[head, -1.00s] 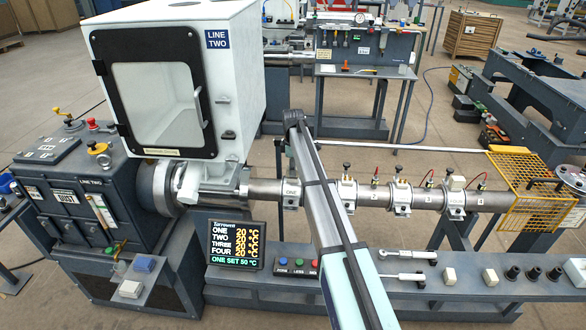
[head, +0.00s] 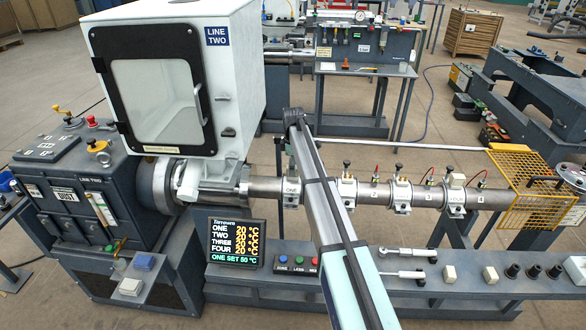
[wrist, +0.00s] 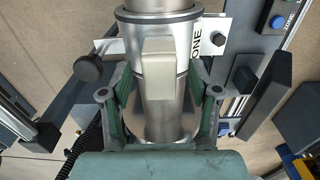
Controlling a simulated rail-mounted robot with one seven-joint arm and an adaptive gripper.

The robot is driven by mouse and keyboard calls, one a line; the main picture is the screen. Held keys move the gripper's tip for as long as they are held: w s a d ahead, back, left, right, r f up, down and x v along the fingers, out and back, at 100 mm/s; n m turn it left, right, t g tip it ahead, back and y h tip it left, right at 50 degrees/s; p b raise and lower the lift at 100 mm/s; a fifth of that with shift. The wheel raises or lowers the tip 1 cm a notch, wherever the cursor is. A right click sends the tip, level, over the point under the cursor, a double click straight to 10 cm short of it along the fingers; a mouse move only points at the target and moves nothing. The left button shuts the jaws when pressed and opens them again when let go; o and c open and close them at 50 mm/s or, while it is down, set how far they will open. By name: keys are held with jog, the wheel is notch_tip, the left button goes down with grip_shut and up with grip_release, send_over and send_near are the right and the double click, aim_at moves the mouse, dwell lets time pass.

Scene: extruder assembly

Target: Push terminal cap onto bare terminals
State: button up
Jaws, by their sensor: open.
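A beige terminal cap (wrist: 158,60) sits against a shiny metal band (wrist: 184,35) labelled ONE on the barrel in the wrist view. I cannot tell whether it is fully seated, and no bare terminals show there. My gripper (wrist: 160,72) is open, its green-padded fingers on either side of the cap and apart from it. In the head view my arm hides the gripper and part of band ONE (head: 291,192).
Red leads (head: 377,172) rise from the barrel between bands. A yellow mesh guard (head: 530,190) stands at right, a white hopper cabinet (head: 165,80) at left. A temperature display (head: 236,242) stands in front.

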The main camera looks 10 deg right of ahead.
notch_tip(320, 180, up, 12)
jog(key=shift+f, duration=0.25)
jog(key=s+f+m, duration=0.8)
jog(key=s+f, duration=1.4)
jog(key=s, duration=0.2)
jog(key=s+f+m+g, duration=0.2)
jog(key=s+f, duration=0.6)
jog(key=s, duration=0.8)
jog(key=s+f+m+g, duration=0.2)
jog(key=s+f, duration=0.7)
jog(key=s, duration=0.6)
jog(key=s+f+m+g, duration=0.2)
jog(key=s+f, duration=0.7)
jog(key=s, duration=0.7)
jog(key=shift+s+f+m+g, duration=0.3)
jog(key=shift+m+g, duration=0.1)
jog(key=shift+m, duration=0.1)
